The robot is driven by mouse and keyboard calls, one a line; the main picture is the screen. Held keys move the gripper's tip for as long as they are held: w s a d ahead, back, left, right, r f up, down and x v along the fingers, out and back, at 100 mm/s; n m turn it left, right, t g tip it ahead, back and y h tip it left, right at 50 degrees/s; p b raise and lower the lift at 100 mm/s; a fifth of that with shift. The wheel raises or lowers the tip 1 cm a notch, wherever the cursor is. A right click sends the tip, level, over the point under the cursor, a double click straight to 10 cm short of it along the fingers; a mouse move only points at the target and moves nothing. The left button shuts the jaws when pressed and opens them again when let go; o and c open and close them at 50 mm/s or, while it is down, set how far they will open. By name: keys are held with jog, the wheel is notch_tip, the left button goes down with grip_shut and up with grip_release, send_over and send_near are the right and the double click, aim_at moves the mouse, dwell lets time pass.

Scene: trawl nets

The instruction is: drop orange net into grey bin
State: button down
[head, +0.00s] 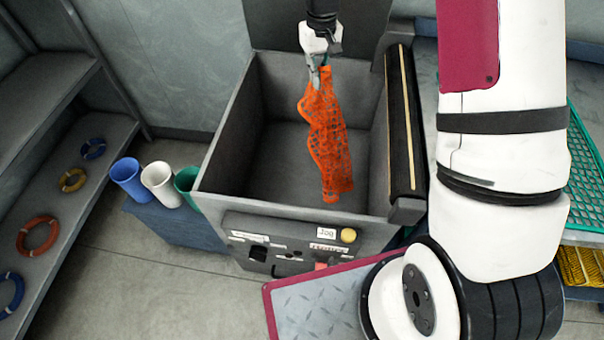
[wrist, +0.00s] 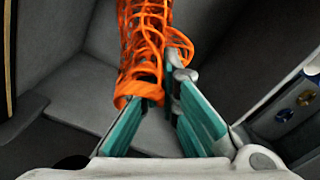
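The orange net (head: 328,140) hangs down over the open inside of the grey bin (head: 230,135) in the head view. My gripper (head: 319,72) is at the top of the net, above the bin. In the wrist view, the orange net (wrist: 148,45) lies against the teal-lined fingers of my gripper (wrist: 165,85), and the fingers look closed on its end. The net's lower end reaches down into the bin; whether it touches the floor or the front wall I cannot tell.
A dark roller (head: 403,120) runs along the bin's right side. Blue, white and green cups (head: 160,185) stand to the left. A shelf with coloured rings (head: 38,235) is at far left. A green mesh tray (head: 590,180) is at far right. The bin looks otherwise empty.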

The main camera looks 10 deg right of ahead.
jog(key=c, duration=1.8)
grip_release()
jog(key=shift+o, duration=0.2)
jog(key=o, duration=1.3)
jog(key=shift+r, duration=0.1)
notch_tip(320, 180, up, 5)
jog(key=shift+r+p, duration=0.2)
jog(key=shift+p, duration=0.9)
